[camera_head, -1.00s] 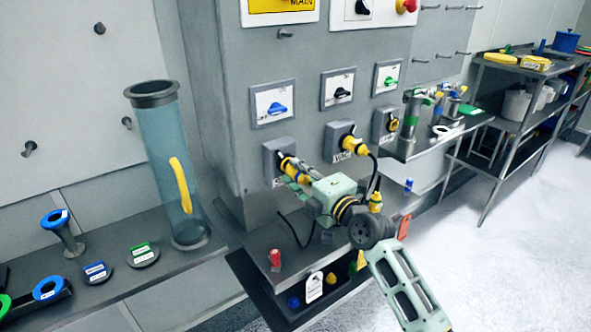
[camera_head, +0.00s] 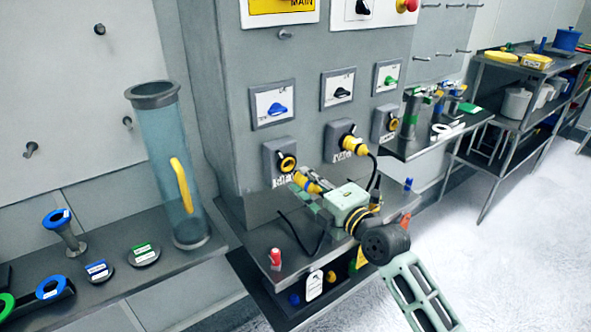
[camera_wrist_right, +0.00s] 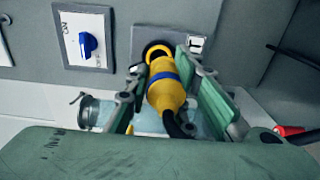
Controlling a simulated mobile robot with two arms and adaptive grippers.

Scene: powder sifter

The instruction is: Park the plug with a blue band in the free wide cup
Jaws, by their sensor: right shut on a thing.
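The yellow plug with a blue band (camera_wrist_right: 165,85) is between the fingers of my right gripper (camera_wrist_right: 163,72), which is shut on it. A dark cable hangs from its near end. In the head view the plug (camera_head: 311,186) is in my right gripper (camera_head: 308,192), apart from and in front of the left socket (camera_head: 286,162), whose yellow-rimmed opening shows. In the wrist view the plug overlaps this socket (camera_wrist_right: 157,48). My left gripper is not in view. I cannot make out a free wide cup; my right arm hides part of the ledge.
A second yellow plug (camera_head: 355,145) sits in the middle socket. A tall clear tube (camera_head: 168,150) with a yellow handle stands at left.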

